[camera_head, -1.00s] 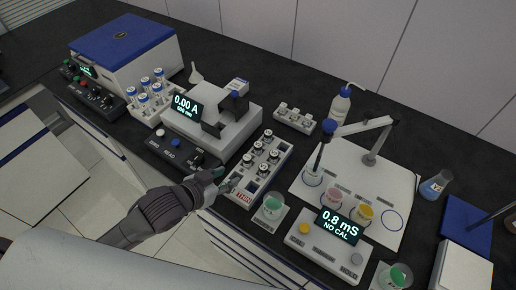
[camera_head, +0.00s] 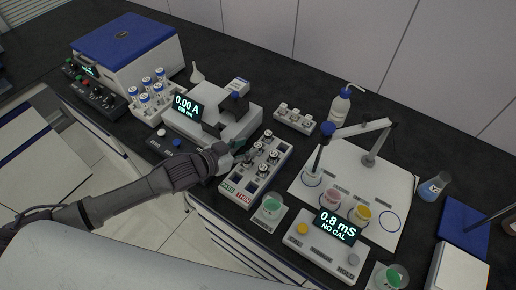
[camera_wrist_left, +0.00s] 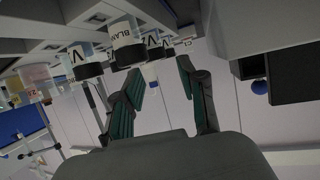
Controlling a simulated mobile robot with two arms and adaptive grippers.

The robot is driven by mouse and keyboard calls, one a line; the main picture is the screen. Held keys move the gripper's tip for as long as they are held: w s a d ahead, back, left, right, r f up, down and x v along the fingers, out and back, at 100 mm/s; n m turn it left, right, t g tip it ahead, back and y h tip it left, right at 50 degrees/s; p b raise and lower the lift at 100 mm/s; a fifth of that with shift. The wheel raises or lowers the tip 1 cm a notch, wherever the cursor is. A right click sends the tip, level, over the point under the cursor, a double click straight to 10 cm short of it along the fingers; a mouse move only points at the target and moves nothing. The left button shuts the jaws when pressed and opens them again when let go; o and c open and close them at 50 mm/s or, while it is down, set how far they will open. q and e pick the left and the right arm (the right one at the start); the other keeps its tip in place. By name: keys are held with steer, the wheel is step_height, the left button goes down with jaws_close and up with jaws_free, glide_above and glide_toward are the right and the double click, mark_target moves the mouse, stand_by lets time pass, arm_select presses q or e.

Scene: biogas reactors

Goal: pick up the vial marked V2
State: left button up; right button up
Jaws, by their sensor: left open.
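My left gripper (camera_head: 246,156) is open at the left side of the white vial rack (camera_head: 237,188), close to the vials. The rack holds several dark-capped vials, among them one at the back (camera_head: 267,136) and one at the right (camera_head: 264,168). In the left wrist view the scene appears upside down. The open green-padded fingers of the gripper (camera_wrist_left: 165,85) have no vial clearly between them. A vial marked BLANK (camera_wrist_left: 126,45) is left of the fingers, and a vial with a partly seen V (camera_wrist_left: 84,65) is farther left. I cannot read which vial is V2.
A photometer (camera_head: 213,115) stands just left of the rack and gripper. A green beaker (camera_head: 271,208) and a conductivity meter (camera_head: 322,240) stand nearer and to the right. A small white block with caps (camera_head: 294,118) stands behind. A rack of blue-capped tubes (camera_head: 152,95) is far left.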

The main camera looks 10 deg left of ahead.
mark_target(256, 146)
arm_select(q)
steer(key=shift+w+d+f+p, duration=0.15)
steer(key=shift+w+d+p, duration=0.15)
steer(key=shift+w+d, duration=0.1)
steer(key=x, duration=0.2)
steer(key=p+x, duration=0.1)
steer(key=x, duration=0.1)
steer(key=shift+d+f, duration=0.15)
steer(key=shift+f, duration=0.25)
steer(key=shift+s, duration=0.1)
jaws_close()
